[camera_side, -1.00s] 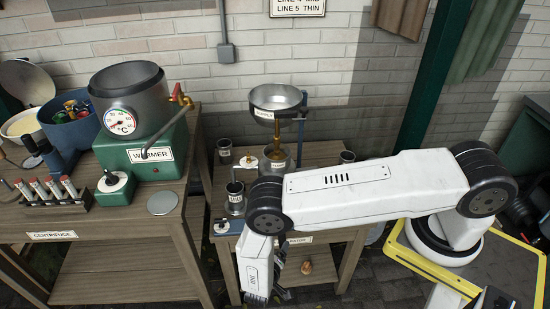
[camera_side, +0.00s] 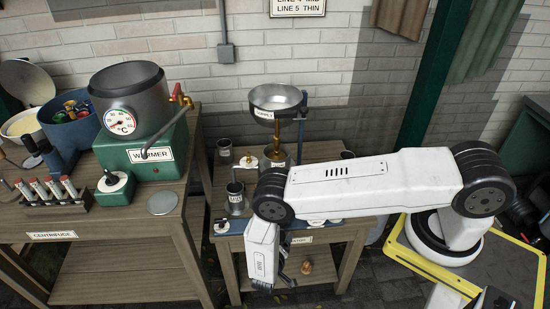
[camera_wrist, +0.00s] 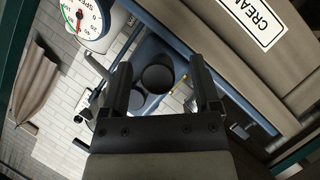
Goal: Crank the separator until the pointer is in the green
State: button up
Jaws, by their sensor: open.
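The separator stands on the right-hand table, with a metal bowl (camera_side: 278,101) on top and a brass tube (camera_side: 277,135) below it. Its lower body is partly hidden behind my arm. A round brown knob (camera_side: 307,267), possibly the crank's handle, shows low at the table's front, just right of my gripper (camera_side: 272,288) and apart from it. In the wrist view my gripper (camera_wrist: 163,72) is open, with nothing clearly between its fingers. A white speed dial (camera_wrist: 86,18) with green and red marks is cut off at the upper left; I cannot read its pointer surely.
The warmer (camera_side: 150,152) and its steel pot (camera_side: 128,88) stand on the left table. Metal cups (camera_side: 235,198) and a white-knobbed switch (camera_side: 222,227) sit near the separator. A cream label (camera_wrist: 256,18) is on the wooden table edge.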

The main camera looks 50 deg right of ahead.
jog(key=shift+d+f, duration=0.15)
jog(key=shift+d, duration=0.1)
dwell(0.4)
grip_shut()
